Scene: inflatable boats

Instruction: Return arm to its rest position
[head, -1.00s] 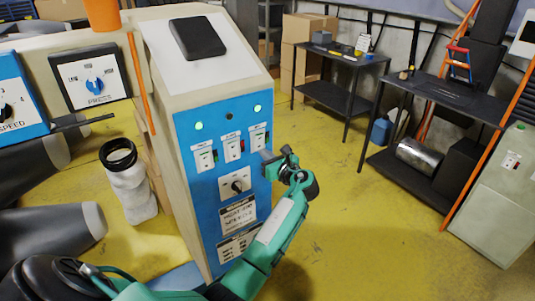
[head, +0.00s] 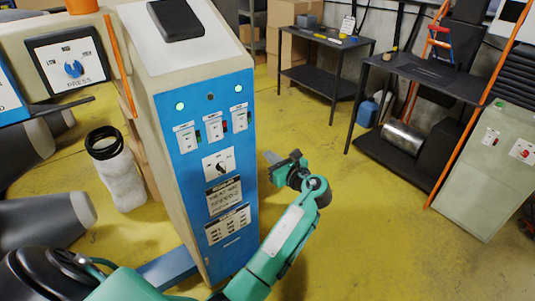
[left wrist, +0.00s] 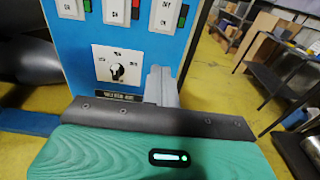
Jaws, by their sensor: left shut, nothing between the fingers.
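My left gripper (head: 272,160) is shut and empty in the head view. It is just right of the blue control panel (head: 208,220), close to the panel's right edge, with a gap of floor showing between them. My green left arm reaches up to it from the bottom of the picture. In the left wrist view the gripper's fingers (left wrist: 161,84) are together in front of the panel's right edge, right of a rotary knob (left wrist: 117,71). In the head view the knob (head: 221,168) sits below several switches (head: 214,129). My right gripper is not in view.
A white sack-like container with a black ring (head: 120,170) stands left of the cabinet. A dark table (head: 322,82) and a dark bench (head: 418,88) stand at the back right. A pale green cabinet (head: 483,175) is at the right. The yellow floor right of my arm is clear.

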